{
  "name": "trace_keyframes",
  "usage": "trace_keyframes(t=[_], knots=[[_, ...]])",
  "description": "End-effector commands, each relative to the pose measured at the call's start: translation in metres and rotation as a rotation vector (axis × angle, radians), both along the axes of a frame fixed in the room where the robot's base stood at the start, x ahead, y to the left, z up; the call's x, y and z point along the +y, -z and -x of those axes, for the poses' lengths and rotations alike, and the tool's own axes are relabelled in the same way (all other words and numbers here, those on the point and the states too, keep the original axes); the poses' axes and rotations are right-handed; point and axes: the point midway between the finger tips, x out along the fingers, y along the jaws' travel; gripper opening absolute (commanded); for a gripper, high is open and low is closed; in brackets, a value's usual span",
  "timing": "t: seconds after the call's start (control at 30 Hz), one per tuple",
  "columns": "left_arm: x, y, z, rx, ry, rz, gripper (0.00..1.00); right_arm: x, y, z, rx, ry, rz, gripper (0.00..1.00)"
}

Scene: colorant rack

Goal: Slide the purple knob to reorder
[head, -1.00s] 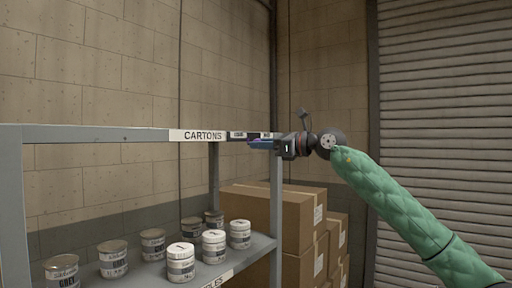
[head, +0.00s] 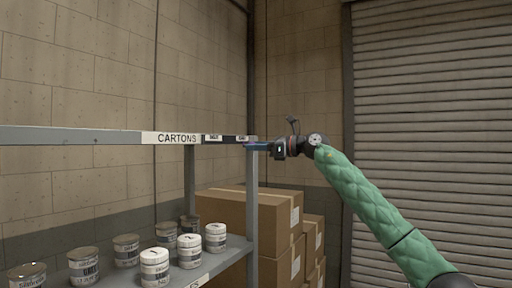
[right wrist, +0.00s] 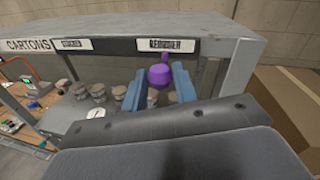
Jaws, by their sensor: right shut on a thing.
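The purple knob (right wrist: 159,76) shows in the right wrist view between the two blue fingers of my right gripper (right wrist: 158,84). The gripper is shut on it. The knob's small upper tab sits just below the REORDER label (right wrist: 172,45), slightly left of its middle. A second white label (right wrist: 72,44) is further left on the dark strip. In the head view, my right gripper (head: 257,146) is at the right end of the shelf's front edge, by the right-hand label (head: 242,138). The knob is hidden there. My left gripper is not in view.
The grey shelf beam (head: 70,136) carries a CARTONS label (head: 171,138). Several cans stand on the lower shelf (head: 232,251). A shelf post (head: 252,200) is below my gripper, with cardboard boxes (head: 224,209) behind. A roller shutter (head: 430,120) is at the right.

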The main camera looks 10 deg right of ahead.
Motion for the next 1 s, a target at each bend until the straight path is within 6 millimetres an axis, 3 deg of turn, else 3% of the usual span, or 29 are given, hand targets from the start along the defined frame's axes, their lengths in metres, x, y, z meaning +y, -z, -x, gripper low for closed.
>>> trace_keyframes(t=[0.03,0.1,0.13,0.47,1.0], knots=[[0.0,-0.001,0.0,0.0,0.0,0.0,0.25,-0.003,-0.003,-0.002,-0.002,0.007,-0.005,0.34],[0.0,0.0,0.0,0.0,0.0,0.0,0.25,-0.003,-0.003,-0.001,-0.002,0.006,-0.005,0.48],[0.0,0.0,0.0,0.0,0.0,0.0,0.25,-0.003,-0.003,-0.001,-0.002,0.006,-0.004,0.5],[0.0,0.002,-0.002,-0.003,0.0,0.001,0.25,-0.005,-0.001,0.0,-0.001,0.005,-0.003,0.5],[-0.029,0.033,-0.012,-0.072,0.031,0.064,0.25,-0.068,0.0,0.027,-0.001,0.005,-0.004,0.5]])
